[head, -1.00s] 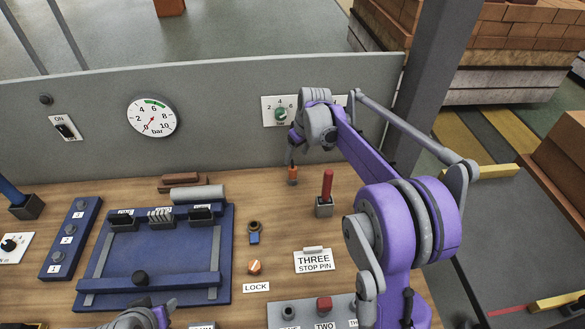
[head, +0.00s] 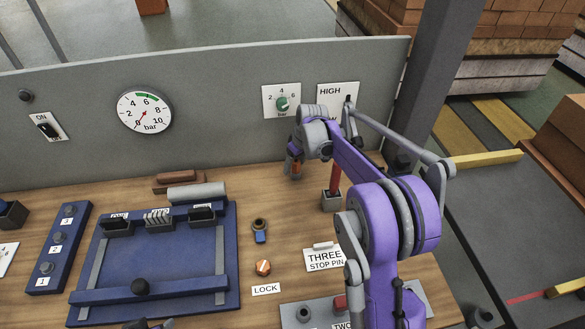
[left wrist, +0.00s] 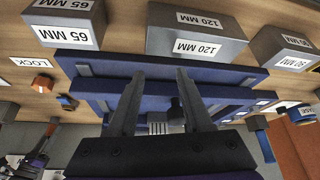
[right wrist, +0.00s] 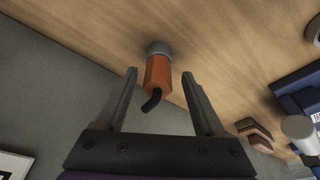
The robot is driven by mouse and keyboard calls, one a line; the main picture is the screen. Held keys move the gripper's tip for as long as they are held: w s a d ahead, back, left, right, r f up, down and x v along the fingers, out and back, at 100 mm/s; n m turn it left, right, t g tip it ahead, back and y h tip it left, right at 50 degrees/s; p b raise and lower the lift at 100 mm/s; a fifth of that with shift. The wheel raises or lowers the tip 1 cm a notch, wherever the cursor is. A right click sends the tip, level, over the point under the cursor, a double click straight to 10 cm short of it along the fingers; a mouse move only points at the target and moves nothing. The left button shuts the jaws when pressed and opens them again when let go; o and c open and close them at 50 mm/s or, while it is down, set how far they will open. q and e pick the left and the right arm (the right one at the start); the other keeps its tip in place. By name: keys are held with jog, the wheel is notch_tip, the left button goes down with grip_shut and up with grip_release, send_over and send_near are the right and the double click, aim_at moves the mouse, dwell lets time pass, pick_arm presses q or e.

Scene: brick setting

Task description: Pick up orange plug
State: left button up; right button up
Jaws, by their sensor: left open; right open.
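The orange plug (right wrist: 157,72) has a grey collar at one end and a short black cable at the other. It stands on the wooden bench top near the back panel. In the right wrist view it lies between the two open fingers of my right gripper (right wrist: 159,75), with gaps on both sides. In the head view the plug (head: 296,168) is partly hidden by that gripper. My left gripper (left wrist: 160,72) is open and empty over the blue fixture (left wrist: 155,95); only a bit of it shows at the head view's bottom edge.
A red-handled lever (head: 333,188) stands close to the right of the plug. The back panel (head: 220,125) with gauge (head: 144,112) and pressure knob (head: 282,103) rises behind. An orange LOCK knob (head: 263,267) and a small blue-tipped part (head: 260,232) lie nearer.

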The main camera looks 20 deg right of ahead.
aim_at(294, 162)
pick_arm(q)
jog(key=shift+d+r, duration=0.1)
jog(key=shift+d, duration=0.05)
pick_arm(e)
jog(key=shift+d, duration=0.2)
jog(key=shift+c, duration=1.8)
grip_shut()
